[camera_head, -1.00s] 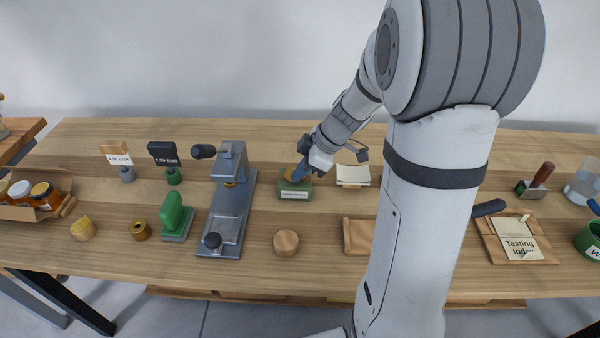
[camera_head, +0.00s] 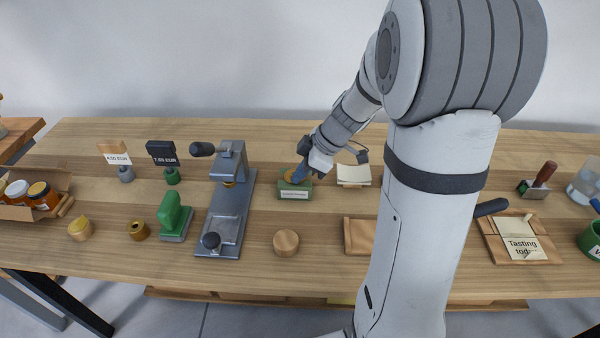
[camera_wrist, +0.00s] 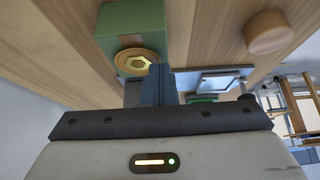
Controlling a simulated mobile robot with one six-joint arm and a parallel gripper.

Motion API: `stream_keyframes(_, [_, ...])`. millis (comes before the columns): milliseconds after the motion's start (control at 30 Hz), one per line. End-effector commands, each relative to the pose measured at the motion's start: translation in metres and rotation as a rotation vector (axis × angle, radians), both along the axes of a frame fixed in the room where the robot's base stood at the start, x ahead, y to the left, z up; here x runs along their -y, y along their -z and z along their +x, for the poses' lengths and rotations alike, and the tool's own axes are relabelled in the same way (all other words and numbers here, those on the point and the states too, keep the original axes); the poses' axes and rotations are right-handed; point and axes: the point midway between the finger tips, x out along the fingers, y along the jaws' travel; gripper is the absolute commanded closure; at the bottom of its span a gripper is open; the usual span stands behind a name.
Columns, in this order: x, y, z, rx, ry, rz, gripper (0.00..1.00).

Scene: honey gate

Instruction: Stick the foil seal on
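A gold foil seal with a hexagon mark (camera_wrist: 137,62) lies on the green box (camera_wrist: 130,22) in the wrist view. The same green labelled box (camera_head: 294,194) stands mid-bench in the head view. My gripper (camera_head: 299,175) reaches down at this box with its blue fingers. In the wrist view my gripper (camera_wrist: 160,68) has its fingertips close together beside the seal, overlapping its edge in the picture. I cannot tell whether they hold it. Amber honey jars (camera_head: 40,194) stand in an open crate (camera_head: 16,212) at the far left.
A grey lever press (camera_head: 228,205) stands left of the green box, with a green stamp-like tool (camera_head: 174,216) beside it. A round wooden piece (camera_head: 286,243) lies in front. A pad of pale sheets (camera_head: 353,174) is right of the box. Bare bench lies between these things.

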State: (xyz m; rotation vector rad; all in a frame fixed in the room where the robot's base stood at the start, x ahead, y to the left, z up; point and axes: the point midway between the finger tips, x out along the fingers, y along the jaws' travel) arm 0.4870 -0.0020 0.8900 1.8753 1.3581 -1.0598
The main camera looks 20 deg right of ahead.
Motion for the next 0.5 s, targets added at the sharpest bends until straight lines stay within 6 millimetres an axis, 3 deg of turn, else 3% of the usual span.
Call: stream_keyframes(500, [0.0001, 0.0061, 0.0001, 0.001, 0.001, 0.000, 1.00])
